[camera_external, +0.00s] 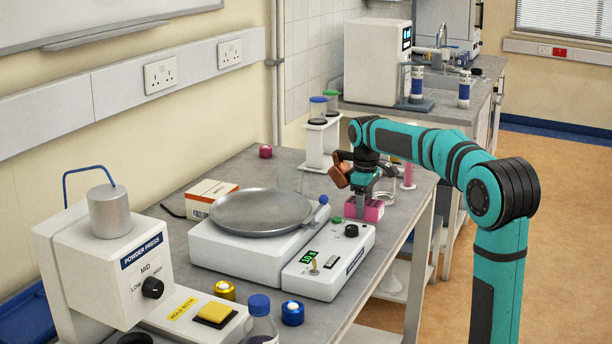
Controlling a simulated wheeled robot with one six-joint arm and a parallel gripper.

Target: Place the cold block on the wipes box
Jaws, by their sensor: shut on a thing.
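The cold block, seen as a pink block with holes in its top (374,211), is at the right of the bench, just right of the balance-like unit. My gripper (360,206) points down at its left part and is shut on it. The fingers hide part of the block. I cannot tell whether its underside touches the bench. The wipes box, seen as a white and orange carton (206,197), lies at the back left of the bench, behind the round metal pan. Its top looks bare.
A wide metal pan (262,209) on a white unit stands between the block and the carton. A white control box (325,262) is in front. A white rack with capped tubes (322,140) stands behind. A powder press (110,260) fills the front left.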

